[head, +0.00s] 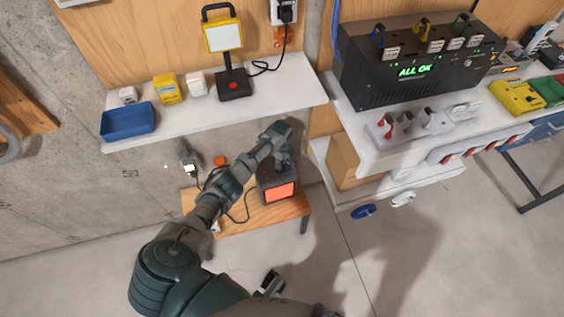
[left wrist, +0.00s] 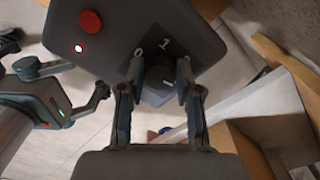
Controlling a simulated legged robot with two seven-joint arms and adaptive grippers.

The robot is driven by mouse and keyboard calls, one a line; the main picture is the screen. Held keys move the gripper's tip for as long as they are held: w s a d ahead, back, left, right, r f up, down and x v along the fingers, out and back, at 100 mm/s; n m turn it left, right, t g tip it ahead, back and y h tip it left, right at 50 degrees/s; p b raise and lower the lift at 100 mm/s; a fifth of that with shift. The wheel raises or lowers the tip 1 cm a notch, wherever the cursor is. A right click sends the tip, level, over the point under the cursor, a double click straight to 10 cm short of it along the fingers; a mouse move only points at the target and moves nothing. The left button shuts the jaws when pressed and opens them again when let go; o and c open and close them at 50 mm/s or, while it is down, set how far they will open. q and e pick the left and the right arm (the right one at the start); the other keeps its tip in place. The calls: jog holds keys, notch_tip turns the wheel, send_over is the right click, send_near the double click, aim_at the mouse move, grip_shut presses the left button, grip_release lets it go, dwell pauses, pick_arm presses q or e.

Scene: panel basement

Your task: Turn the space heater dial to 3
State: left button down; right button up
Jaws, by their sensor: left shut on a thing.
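The space heater (head: 275,171) is a dark grey box with a glowing orange front, standing on a small wooden bench. Its top (left wrist: 120,30) shows in the left wrist view, with a red button (left wrist: 90,22), a lit indicator and the numerals 0 and 1; a further mark is partly covered. My left gripper (head: 279,138) is over the heater top. In the left wrist view its fingers (left wrist: 158,88) are shut on the dark dial (left wrist: 157,76) from both sides. The dial's pointer cannot be read. My right gripper (left wrist: 90,79) is empty and open, away from the heater.
The wooden bench (head: 245,222) stands below a white shelf (head: 285,95) holding a work lamp (head: 228,60), small boxes and a blue tray (head: 128,121). A workbench with a black "ALL OK" unit (head: 405,65) is at right. The floor at lower right is clear.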

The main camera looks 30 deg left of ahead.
pick_arm(q)
jog(key=shift+f+m, duration=0.1)
jog(key=shift+m, duration=1.1)
jog(key=shift+s+m, duration=0.1)
jog(key=shift+m, duration=0.5)
pick_arm(e)
jog(key=shift+w+a+r, duration=0.1)
jog(key=shift+w+r, duration=0.15)
jog(key=shift+r, duration=0.4)
pick_arm(q)
jog(key=c, duration=0.8)
grip_release()
jog(key=shift+o, duration=0.2)
pick_arm(e)
jog(key=shift+w, duration=0.1)
